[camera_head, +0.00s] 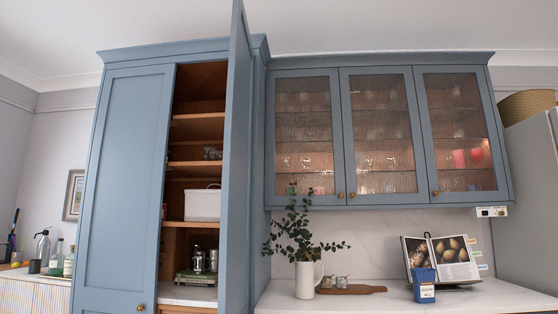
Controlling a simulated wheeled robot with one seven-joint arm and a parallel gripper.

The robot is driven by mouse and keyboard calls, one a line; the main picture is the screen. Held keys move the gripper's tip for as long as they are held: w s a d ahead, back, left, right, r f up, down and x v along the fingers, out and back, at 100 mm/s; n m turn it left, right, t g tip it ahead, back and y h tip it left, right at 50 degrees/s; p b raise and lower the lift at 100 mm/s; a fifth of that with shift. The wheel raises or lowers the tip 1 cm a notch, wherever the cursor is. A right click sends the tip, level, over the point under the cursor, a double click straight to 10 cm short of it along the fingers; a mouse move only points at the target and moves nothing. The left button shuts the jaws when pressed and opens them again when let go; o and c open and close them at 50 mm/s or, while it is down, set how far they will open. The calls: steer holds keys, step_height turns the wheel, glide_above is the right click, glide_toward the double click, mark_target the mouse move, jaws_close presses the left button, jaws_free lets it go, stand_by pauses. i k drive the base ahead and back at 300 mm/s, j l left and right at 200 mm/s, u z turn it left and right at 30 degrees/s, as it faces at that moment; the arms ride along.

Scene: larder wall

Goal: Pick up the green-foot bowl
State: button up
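I cannot make out a bowl with a green foot in the head view. Behind the ribbed glass of the wall cabinet (344,72), several blurred items stand on the lowest shelf, and I cannot tell their shapes. A small greenish patch (291,188) shows low in the left glass door, just above the plant; I cannot tell what it is. All the glass doors are shut. My gripper is not in view.
A tall blue larder (122,180) stands left, its right door (237,170) swung open towards me. Inside are a white bin (203,205) and metal pots (198,261). The counter holds a plant jug (306,279), a board (352,290), a blue carton (424,287) and an open book (440,258).

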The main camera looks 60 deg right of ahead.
mark_target(214, 155)
steer(key=z, duration=1.65)
steer(key=i+j+z, duration=0.1)
steer(key=j+z, duration=0.3)
steer(key=j, duration=1.5)
